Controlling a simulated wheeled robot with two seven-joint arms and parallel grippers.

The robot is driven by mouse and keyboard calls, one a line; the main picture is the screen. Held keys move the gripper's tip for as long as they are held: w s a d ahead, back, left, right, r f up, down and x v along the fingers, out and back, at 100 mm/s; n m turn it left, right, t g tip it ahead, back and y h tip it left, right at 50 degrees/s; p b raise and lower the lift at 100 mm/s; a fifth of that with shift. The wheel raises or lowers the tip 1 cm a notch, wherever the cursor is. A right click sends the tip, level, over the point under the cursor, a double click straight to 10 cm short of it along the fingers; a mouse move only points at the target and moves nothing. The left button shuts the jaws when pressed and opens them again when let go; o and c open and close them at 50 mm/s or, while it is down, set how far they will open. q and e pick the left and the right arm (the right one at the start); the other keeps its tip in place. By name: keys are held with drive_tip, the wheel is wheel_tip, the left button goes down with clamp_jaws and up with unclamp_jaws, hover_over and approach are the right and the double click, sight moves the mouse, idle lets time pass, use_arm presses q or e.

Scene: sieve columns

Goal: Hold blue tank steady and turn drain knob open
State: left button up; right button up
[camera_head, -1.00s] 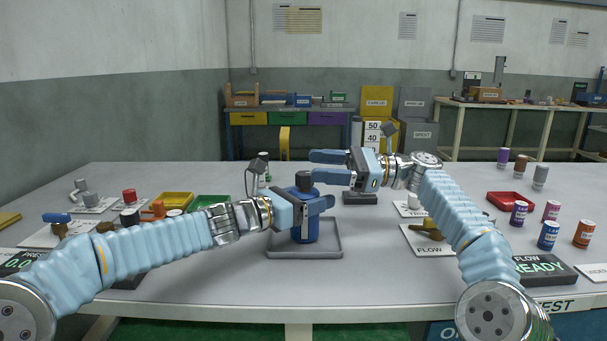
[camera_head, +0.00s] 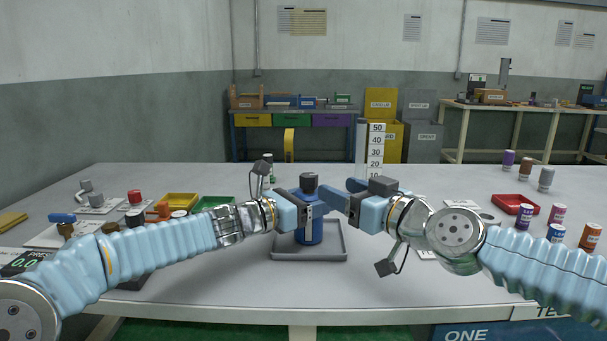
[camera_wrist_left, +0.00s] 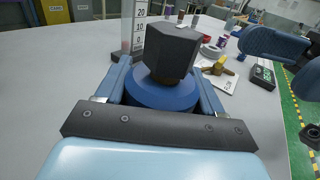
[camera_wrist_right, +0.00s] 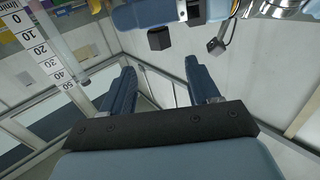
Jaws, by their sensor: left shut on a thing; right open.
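The blue tank (camera_head: 309,232) stands upright on a grey square tray (camera_head: 330,254) in the middle of the table. A dark hexagonal knob (camera_head: 309,181) sits on its top, large in the left wrist view (camera_wrist_left: 170,50). My left gripper (camera_head: 311,212) is shut around the tank's upper body, below the knob. My right gripper (camera_head: 344,194) is open just to the right of the tank, its fingers pointing toward the knob. The right wrist view shows nothing between its fingers (camera_wrist_right: 161,85).
A tall measuring scale (camera_head: 376,150) stands behind my right gripper. A red tray (camera_head: 515,203) and several labelled jars are at the right. Yellow (camera_head: 178,203) and green (camera_head: 212,203) trays and small fittings lie at the left. The front middle of the table is clear.

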sight(303, 174)
drive_tip(key=shift+x, duration=5.95)
drive_tip(key=c, duration=1)
